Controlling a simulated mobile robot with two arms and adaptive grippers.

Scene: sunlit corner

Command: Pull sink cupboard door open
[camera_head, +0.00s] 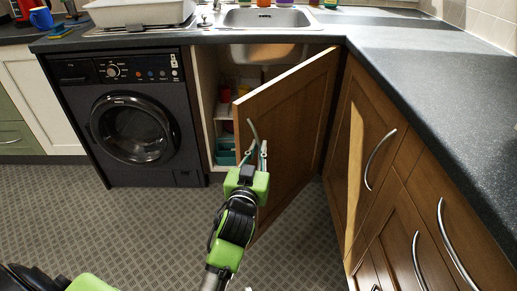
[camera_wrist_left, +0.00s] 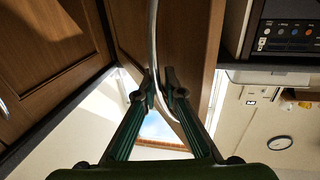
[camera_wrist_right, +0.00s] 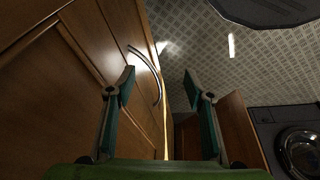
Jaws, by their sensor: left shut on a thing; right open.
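The sink cupboard door (camera_head: 292,122) is brown wood and stands partly open, swung out from the cabinet under the sink. Its curved metal handle (camera_head: 251,128) is near the free edge. My left gripper (camera_head: 260,152) is shut on this handle at its lower part. In the left wrist view, the handle (camera_wrist_left: 153,40) runs between the fingertips (camera_wrist_left: 158,82). My right gripper (camera_wrist_right: 160,85) is open and empty in the right wrist view. A curved handle (camera_wrist_right: 150,72) on a wooden front shows between its fingers; I cannot tell how far off it is.
The cupboard inside (camera_head: 208,95) shows shelves and a teal box (camera_head: 226,151). A black washing machine (camera_head: 132,125) stands to the left. Wooden fronts with metal handles (camera_head: 380,158) stand close on the right, under the dark worktop (camera_head: 425,75). The patterned floor (camera_head: 130,220) is clear in front.

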